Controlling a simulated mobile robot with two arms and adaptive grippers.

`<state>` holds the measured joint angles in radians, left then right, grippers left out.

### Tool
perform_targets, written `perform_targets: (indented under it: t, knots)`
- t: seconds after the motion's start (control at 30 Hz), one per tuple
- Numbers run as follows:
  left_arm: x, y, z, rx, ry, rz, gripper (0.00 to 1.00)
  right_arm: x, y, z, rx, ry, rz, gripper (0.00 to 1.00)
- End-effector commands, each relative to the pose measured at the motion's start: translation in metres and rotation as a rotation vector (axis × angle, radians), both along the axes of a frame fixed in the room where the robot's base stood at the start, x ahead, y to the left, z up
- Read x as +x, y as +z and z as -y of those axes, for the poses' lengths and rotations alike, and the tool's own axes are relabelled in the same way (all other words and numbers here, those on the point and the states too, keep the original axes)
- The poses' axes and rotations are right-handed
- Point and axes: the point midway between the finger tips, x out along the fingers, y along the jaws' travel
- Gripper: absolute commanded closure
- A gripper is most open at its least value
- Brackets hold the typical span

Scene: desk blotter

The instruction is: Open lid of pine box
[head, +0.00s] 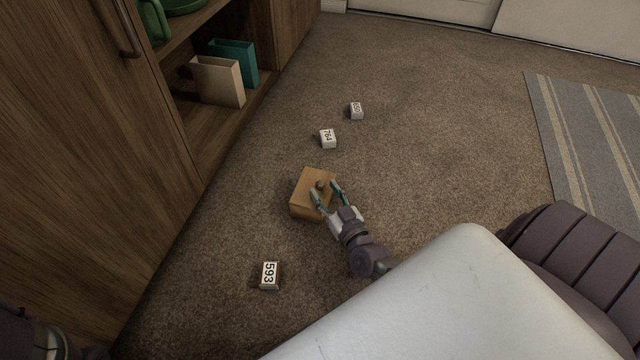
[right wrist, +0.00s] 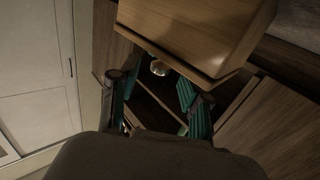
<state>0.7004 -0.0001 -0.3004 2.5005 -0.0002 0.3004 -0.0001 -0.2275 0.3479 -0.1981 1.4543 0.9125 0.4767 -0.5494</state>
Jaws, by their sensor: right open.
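The pine box (head: 300,194) stands on the carpet in the middle of the head view, and its lid looks shut. A small round knob (head: 321,184) shows on it. My right gripper (head: 325,187) is open at the box, with one teal finger on each side of the knob. I cannot tell whether the fingers touch it. In the right wrist view the box (right wrist: 195,32) fills the top, and a round shiny knob (right wrist: 160,68) shows below its edge, between and beyond my open fingers. My left gripper is not in view; only part of my left arm shows at bottom left.
A wooden cabinet (head: 90,150) with books (head: 218,82) stands at left. A striped rug (head: 575,130) lies at right. The carpet between is clear.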

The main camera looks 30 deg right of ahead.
Motion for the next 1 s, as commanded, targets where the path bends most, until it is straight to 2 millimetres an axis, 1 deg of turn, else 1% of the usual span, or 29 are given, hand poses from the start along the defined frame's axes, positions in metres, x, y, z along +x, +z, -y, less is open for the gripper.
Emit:
perform_targets:
  t: [0.03,0.2,0.33,0.57,0.6,0.87,0.9,1.0]
  knots:
    - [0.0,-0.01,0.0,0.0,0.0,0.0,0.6,0.01,-0.003,0.001,0.003,0.0,0.004,0.53]
    - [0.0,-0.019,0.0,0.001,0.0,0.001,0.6,0.027,-0.002,0.003,0.002,0.0,0.001,0.53]
    - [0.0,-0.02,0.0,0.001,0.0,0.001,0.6,0.033,0.0,0.003,0.002,0.0,0.0,0.53]
    - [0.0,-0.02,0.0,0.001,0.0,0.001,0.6,0.033,0.001,0.003,0.001,0.0,0.0,0.53]
    - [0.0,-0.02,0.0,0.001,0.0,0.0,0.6,0.033,0.001,0.003,0.001,0.0,0.0,0.54]
    - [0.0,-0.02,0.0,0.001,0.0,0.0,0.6,0.033,0.001,0.003,0.001,0.0,-0.001,0.98]
    - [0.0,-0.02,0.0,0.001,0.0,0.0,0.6,0.033,0.001,0.003,0.001,0.0,-0.001,1.0]
    - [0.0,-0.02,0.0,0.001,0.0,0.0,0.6,0.033,0.001,0.003,0.001,0.0,-0.001,1.0]
